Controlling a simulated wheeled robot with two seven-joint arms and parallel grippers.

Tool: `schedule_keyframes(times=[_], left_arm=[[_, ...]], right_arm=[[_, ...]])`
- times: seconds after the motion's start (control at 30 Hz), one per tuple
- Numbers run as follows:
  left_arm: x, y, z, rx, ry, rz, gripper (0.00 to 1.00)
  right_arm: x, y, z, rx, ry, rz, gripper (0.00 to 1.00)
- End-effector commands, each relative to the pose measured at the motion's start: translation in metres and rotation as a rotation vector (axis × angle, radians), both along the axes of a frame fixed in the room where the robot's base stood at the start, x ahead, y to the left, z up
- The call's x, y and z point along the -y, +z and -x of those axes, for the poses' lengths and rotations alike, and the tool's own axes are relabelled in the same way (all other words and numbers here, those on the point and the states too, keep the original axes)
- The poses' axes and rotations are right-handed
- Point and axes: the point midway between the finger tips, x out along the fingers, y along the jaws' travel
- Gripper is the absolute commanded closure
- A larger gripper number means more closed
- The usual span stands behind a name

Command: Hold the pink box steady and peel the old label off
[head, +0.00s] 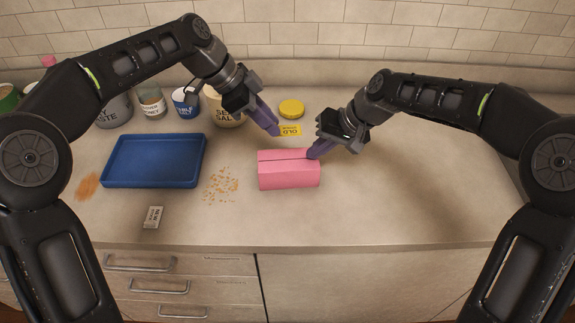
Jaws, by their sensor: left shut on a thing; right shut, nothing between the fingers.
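The pink box (289,175) sits on the counter near the middle, with a dark seam along its top. The yellow old label (291,131), marked "OLD", shows behind the box in the picture, apart from it. My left gripper (276,132) is shut on the label at its left end. My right gripper (313,154) is shut with nothing between its fingers. Its fingertips are at the top right edge of the box and appear to touch it.
A blue tray (153,184) lies left, with crumbs (220,186) between it and the box. A small grey label tag (153,217) lies in front. A yellow lid (291,108) and several jars stand behind. The counter's right side is clear.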

Motion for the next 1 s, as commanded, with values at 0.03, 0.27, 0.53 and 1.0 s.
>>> schedule_keyframes(times=[0.03, 0.27, 0.53, 1.0], left_arm=[[0.000, 0.006, 0.000, 0.000, 0.000, 0.000, 1.00], [0.000, 0.020, 0.000, 0.000, 0.000, 0.000, 1.00], [0.000, 0.025, 0.000, 0.000, 0.000, 0.000, 1.00], [0.000, 0.022, 0.000, 0.000, 0.000, 0.000, 1.00]], right_arm=[[0.000, 0.010, -0.001, 0.004, -0.001, -0.001, 1.00], [-0.001, 0.033, -0.002, 0.011, -0.001, -0.003, 1.00], [-0.002, 0.044, -0.003, 0.013, -0.001, -0.005, 1.00], [0.004, 0.054, -0.002, 0.016, -0.003, -0.005, 1.00]])
